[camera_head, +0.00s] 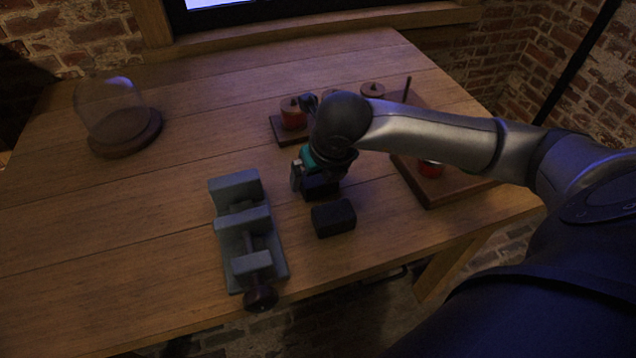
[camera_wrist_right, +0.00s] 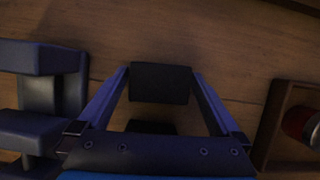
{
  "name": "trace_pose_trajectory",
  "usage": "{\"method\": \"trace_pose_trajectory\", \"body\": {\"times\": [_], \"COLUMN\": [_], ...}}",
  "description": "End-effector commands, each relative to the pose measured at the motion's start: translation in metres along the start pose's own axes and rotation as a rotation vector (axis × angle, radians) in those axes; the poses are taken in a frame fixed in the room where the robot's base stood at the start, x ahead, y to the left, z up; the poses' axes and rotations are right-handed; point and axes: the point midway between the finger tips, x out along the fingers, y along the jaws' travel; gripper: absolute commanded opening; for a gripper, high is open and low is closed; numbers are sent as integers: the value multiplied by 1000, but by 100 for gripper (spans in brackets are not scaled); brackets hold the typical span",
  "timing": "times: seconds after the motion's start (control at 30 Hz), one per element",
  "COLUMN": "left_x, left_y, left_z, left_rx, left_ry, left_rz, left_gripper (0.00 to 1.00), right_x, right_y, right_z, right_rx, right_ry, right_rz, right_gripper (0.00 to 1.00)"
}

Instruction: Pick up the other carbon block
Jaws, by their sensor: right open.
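Two dark carbon blocks are on the wooden table. One block (camera_head: 333,218) lies in clear sight to the right of the grey vise. The other block (camera_head: 322,188) is just behind it, partly covered by my right gripper (camera_head: 310,180). In the right wrist view, one dark block (camera_wrist_right: 160,83) shows between the tips of my open right gripper (camera_wrist_right: 161,74). A second dark block (camera_wrist_right: 151,127) shows lower, partly hidden by the gripper's body. I cannot tell whether the fingers touch the block. My left gripper is not in view.
The grey vise (camera_head: 233,229) stands close to the left of the blocks. A glass dome (camera_head: 103,105) on a round wooden base is at the far left. A wooden board (camera_head: 436,190) with a red jar (camera_head: 431,169) is to the right.

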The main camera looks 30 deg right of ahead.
Motion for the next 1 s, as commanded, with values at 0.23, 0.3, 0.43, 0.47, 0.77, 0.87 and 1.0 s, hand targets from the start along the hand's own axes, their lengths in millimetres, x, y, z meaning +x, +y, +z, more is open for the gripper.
{"method": "trace_pose_trajectory", "body": {"times": [0.23,0.3,0.43,0.47,0.77,0.87,1.0], "left_x": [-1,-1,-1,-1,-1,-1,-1], "left_y": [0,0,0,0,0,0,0], "left_z": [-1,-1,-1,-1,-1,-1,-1], "left_rx": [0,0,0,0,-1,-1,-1], "left_ry": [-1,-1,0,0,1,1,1], "left_rz": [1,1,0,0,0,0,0], "left_gripper": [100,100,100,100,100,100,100], "right_x": [1,1,1,1,1,1,1], "right_y": [0,0,0,0,0,0,0], "right_z": [0,0,0,0,0,0,1], "right_rx": [0,0,0,0,0,0,1], "right_ry": [-1,-1,-1,-1,-1,-1,-2], "right_rz": [0,0,0,0,0,0,1], "right_gripper": [100,96,81,78,44,32,18]}}
